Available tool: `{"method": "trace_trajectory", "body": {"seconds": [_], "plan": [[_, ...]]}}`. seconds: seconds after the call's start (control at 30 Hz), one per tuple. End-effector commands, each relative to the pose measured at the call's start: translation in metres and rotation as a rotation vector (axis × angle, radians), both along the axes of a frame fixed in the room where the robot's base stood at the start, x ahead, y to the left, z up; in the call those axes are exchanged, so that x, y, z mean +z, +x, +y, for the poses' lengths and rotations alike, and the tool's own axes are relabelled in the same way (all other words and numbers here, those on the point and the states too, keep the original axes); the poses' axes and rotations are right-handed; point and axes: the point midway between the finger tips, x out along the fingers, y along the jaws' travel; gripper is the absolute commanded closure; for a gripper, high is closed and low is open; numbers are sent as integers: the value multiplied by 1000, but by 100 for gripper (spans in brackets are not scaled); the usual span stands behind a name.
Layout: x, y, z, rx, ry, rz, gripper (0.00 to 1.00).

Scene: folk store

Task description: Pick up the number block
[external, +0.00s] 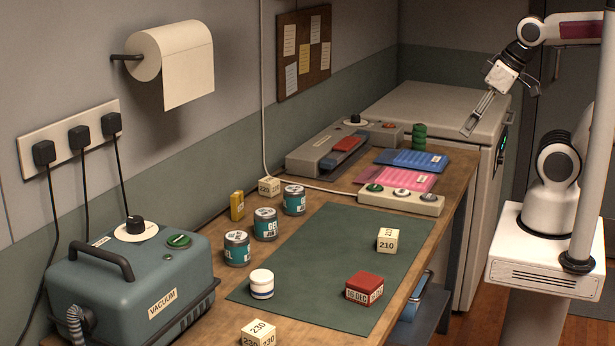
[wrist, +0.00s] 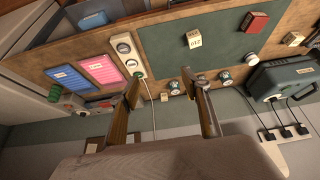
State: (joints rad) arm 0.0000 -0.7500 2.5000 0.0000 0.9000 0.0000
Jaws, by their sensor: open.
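A cream number block (external: 388,240) marked 210 sits on the green mat (external: 320,255); in the wrist view the block (wrist: 193,39) shows upside down near the mat's edge. A similar block (external: 259,333) marked 230 sits at the near table edge, cut by the frame. Another cream block (external: 269,187) stands at the back by the jars. A red block (external: 364,289) with date-like lettering sits on the mat's near right part. My gripper (external: 500,110) is open and empty, high above the table's far right end, well away from all blocks. Its fingers (wrist: 167,92) are spread in the wrist view.
Several teal jars (external: 265,224), a yellow item (external: 237,206) and a white jar (external: 261,284) stand left of the 210 block. A button strip (external: 401,199) and pink and blue cards (external: 411,160) lie beyond the mat. A vacuum unit (external: 135,280) fills the left.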

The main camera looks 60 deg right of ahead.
Motion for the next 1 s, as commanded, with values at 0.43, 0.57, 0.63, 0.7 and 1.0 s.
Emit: {"method": "trace_trajectory", "body": {"seconds": [0.43, 0.57, 0.63, 0.7, 1.0], "plan": [[0, 0, 0, 0, 0, 0, 48], [0, 0, 0, 0, 0, 0, 48], [0, 0, 0, 0, 0, 0, 48], [0, 0, 0, 1, 0, 0, 48], [-12, 3, 7, 30, 0, 54, 48]]}}
